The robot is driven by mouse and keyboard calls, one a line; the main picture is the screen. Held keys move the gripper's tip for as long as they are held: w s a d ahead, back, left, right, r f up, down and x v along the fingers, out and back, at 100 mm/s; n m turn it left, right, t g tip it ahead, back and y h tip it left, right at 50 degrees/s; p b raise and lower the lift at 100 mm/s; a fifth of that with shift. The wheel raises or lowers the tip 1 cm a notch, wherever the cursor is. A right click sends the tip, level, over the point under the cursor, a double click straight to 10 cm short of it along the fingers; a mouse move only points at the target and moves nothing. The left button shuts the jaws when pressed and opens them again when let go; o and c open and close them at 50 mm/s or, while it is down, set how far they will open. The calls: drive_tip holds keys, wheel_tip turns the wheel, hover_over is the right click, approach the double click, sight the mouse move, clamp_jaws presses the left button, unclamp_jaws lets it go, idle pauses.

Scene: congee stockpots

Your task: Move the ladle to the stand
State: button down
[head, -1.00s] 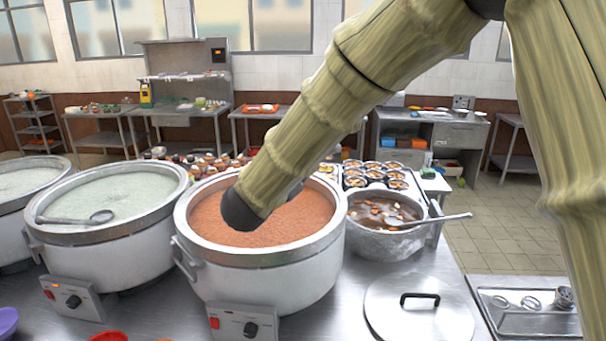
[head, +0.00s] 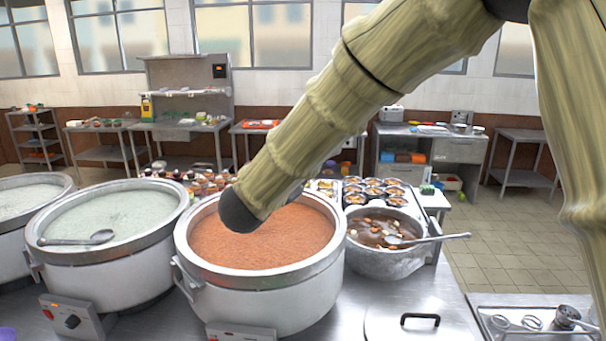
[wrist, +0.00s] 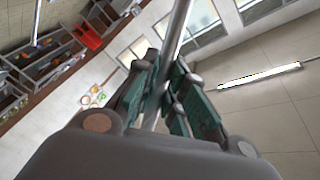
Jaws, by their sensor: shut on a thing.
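My gripper (wrist: 160,92) shows in the wrist view, its green-lined fingers shut on a thin silver rod (wrist: 178,35), which looks like a ladle handle. The rod runs up out of the top of the picture, so its far end is hidden. In the head view my arm crosses the upper right, and the gripper is not visible. One ladle (head: 100,238) rests in the pale congee pot at left. Another ladle (head: 440,238) leans in the soup pot, its handle pointing right. A metal tray (head: 480,302) with rings and a small cup is at lower right; I cannot tell whether it is the stand.
A large pot of reddish congee (head: 330,240) stands in the middle, below my arm. The small soup pot (head: 385,265) is beside it. A lid (head: 385,322) lies on the steel counter in front. Several filled bowls (head: 372,187) stand behind. Tiled floor is open at right.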

drive_tip(key=shift+r+p, duration=0.45)
drive_tip(key=shift+r, duration=0.95)
drive_tip(key=shift+f, duration=0.1)
